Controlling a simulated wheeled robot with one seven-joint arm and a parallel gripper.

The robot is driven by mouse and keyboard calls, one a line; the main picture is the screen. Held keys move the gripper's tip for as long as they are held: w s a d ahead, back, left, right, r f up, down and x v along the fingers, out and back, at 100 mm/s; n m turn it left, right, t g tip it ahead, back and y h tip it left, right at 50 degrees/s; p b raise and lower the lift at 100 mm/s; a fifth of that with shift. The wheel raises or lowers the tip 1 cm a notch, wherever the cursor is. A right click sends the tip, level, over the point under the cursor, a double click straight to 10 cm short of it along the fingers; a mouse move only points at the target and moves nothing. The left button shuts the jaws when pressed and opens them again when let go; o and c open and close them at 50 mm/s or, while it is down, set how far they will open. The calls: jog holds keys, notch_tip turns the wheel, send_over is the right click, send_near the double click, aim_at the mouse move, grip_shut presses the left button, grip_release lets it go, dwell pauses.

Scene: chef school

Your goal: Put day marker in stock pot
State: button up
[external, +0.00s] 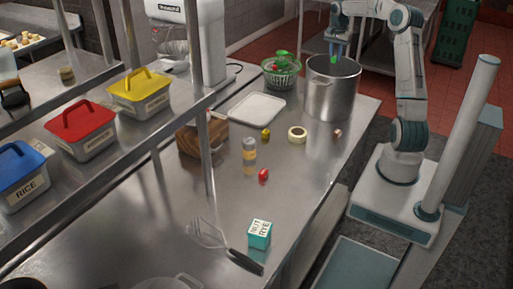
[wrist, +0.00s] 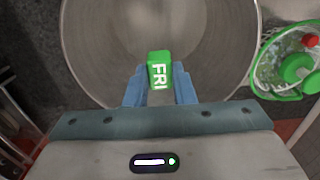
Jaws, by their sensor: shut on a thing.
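The day marker (wrist: 160,70) is a small green block with white letters "FRI". My gripper (wrist: 159,88) is shut on it, with blue fingers on either side. The stock pot (wrist: 100,35) is a wide steel pot, and the marker shows over its open mouth in the wrist view. In the external view the stock pot (external: 332,95) stands at the far right of the steel counter. My gripper (external: 335,55) points down at the pot's rim, with a bit of green at its tips. How far the marker is above the pot's floor is hard to tell.
A green colander (external: 281,75) with green and red items stands just left of the pot.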

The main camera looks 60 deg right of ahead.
aim_at(335, 56)
jog(key=shift+f+b, duration=1)
jog(key=shift+f, duration=0.7)
jog(key=o, duration=1)
jog(key=shift+o, duration=0.2)
notch_tip(335, 56, up, 7)
jog(key=p, duration=0.5)
jog(key=shift+r+p, duration=0.1)
jog(key=shift+p, duration=0.25)
jog(key=shift+a, duration=0.1)
